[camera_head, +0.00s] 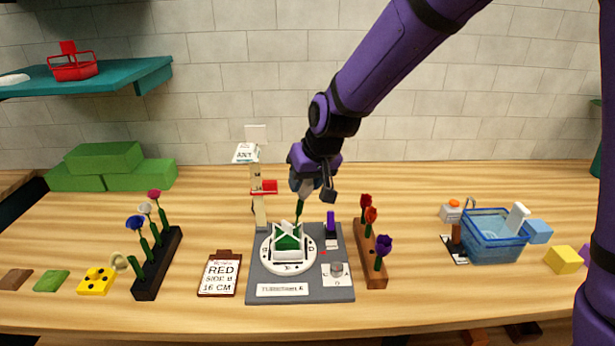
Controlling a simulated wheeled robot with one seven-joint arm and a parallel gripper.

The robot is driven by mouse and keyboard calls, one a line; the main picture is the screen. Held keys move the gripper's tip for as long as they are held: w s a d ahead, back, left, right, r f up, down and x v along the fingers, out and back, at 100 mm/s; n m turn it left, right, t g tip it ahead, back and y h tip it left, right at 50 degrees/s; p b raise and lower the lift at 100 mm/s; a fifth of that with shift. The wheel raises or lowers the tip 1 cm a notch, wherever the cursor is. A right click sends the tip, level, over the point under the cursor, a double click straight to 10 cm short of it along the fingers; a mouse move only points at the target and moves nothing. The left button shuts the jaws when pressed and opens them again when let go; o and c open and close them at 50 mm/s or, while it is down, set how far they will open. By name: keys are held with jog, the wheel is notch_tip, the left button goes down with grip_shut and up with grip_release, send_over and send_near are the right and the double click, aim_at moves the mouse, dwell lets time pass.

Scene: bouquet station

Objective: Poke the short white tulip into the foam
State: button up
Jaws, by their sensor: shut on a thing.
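My gripper (304,188) is shut above the turntable, around a flower with a green stem (298,210). The flower's head is hidden or too small to tell, so I cannot confirm its colour. The stem points down toward the green foam (288,242), which sits in a white holder on the round white turntable (272,257). I cannot tell whether the stem's lower end touches the foam. A black rack (147,287) at the left holds a dark pink, a white (147,208) and a blue flower, with a pale, drooping one (119,262) at its front end.
The turntable is on a grey base (262,300). A beige post (259,210) with a red arm stands close left of my gripper. A brown rack (373,270) with red, orange-red and purple flowers is at right. A blue basket (490,240) stands farther right.

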aim_at(302, 200)
jog(key=shift+f, duration=0.5)
jog(key=shift+a+f, duration=0.2)
jog(key=shift+f, duration=0.85)
jog(key=shift+a+f, duration=0.2)
jog(key=shift+f, duration=0.85)
dwell(4.5)
dwell(0.6)
jog(key=o, duration=0.7)
